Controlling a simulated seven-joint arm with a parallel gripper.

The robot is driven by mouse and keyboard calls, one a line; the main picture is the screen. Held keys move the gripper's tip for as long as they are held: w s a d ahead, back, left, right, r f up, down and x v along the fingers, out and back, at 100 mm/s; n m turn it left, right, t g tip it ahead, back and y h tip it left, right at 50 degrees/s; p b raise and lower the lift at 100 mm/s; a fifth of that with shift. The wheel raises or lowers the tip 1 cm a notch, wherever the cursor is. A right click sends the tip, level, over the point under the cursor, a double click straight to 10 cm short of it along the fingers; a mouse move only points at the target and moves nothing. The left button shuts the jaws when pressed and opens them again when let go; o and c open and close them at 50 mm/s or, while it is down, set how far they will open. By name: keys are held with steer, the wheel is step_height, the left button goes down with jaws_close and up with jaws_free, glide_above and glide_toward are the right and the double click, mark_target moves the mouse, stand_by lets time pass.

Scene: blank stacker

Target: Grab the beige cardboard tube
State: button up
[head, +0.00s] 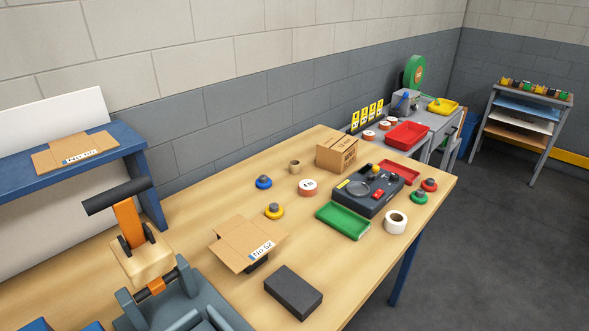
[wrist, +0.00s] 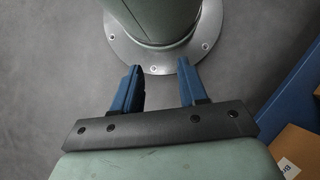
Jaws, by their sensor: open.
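The beige cardboard tube (head: 295,167) is short and stands upright on the wooden table in the head view. I cannot make out my gripper in the head view.
A black control box (head: 368,190) and green tray (head: 343,220) lie right. An opened carton (head: 246,243) lies in front.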

steer(key=o, duration=0.6)
steer(key=shift+o, duration=0.2)
